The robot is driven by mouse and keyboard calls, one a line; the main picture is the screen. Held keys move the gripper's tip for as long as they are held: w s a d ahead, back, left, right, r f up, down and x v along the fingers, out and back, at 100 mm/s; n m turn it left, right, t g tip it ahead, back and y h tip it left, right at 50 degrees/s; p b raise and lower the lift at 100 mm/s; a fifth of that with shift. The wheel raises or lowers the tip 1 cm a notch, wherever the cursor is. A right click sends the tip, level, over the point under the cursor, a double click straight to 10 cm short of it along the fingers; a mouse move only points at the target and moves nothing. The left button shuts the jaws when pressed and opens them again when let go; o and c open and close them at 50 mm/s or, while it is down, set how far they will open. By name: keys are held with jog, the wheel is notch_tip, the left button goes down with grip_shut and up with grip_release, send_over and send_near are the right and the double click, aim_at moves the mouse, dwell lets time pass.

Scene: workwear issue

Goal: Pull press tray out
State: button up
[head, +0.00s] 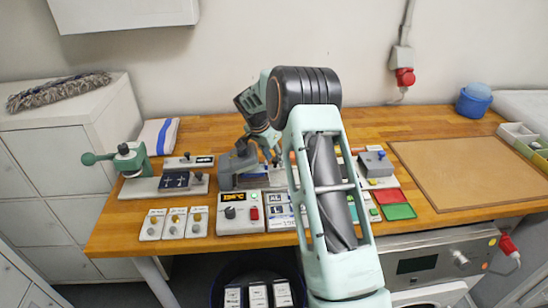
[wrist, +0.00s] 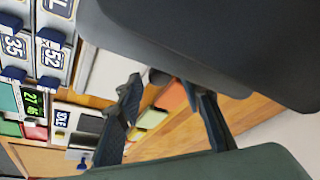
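A grey press (head: 238,164) stands on the wooden bench, left of the middle in the head view. A pale flat part low at its front (head: 256,182) looks like the press tray; my arm and gripper partly hide it. My gripper (head: 269,158) points down just above and in front of the press. In the wrist view, my gripper (wrist: 160,86) has its two fingers apart with no object clearly held. A dark rounded knob (wrist: 158,76) shows beyond and between the fingertips. A pale plate (wrist: 105,72) lies beside it. I cannot tell whether the fingers touch anything.
A control box with a temperature display (head: 240,212) stands in front of the press. Red and green pads (head: 398,211) lie right of my arm. A brown mat (head: 470,170) leaves free room at right.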

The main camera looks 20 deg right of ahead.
grip_shut()
jog(key=shift+d, duration=0.15)
jog(key=d+b, duration=0.1)
jog(key=d, duration=0.3)
jog(key=s+d+b, duration=0.1)
jog(key=d, duration=0.3)
jog(key=s+d+b, duration=0.1)
jog(key=d+b, duration=0.1)
jog(key=d, duration=0.1)
jog(key=shift+s+d, duration=0.2)
jog(key=shift+d, duration=0.2)
jog(key=shift+o, duration=0.9)
grip_release()
jog(key=shift+a, duration=0.1)
jog(key=v, duration=1.2)
